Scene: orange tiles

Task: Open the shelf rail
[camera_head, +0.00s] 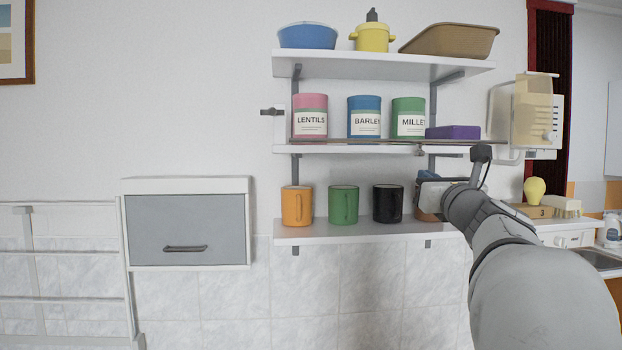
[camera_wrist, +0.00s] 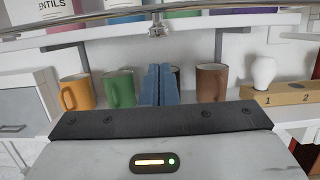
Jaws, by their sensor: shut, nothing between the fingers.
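The shelf rail (camera_head: 350,141) is a thin bar across the front of the middle shelf (camera_head: 300,149), in front of the canisters. In the wrist view the rail (camera_wrist: 85,22) crosses the top, with a small metal fitting (camera_wrist: 156,27) hanging from it near the middle. My gripper (camera_head: 428,175) is at the right of the shelves, below the rail and level with the gap above the lower shelf. In the wrist view its blue fingers (camera_wrist: 158,84) are together and empty, below the fitting and apart from it. My wrist partly hides a brown mug.
Orange (camera_head: 297,205), green (camera_head: 343,204) and black (camera_head: 388,203) mugs stand on the lower shelf (camera_head: 330,233). Lentils (camera_head: 310,116), barley (camera_head: 364,117) and millet (camera_head: 408,118) canisters stand behind the rail. A grey-fronted cabinet (camera_head: 186,220) hangs left.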

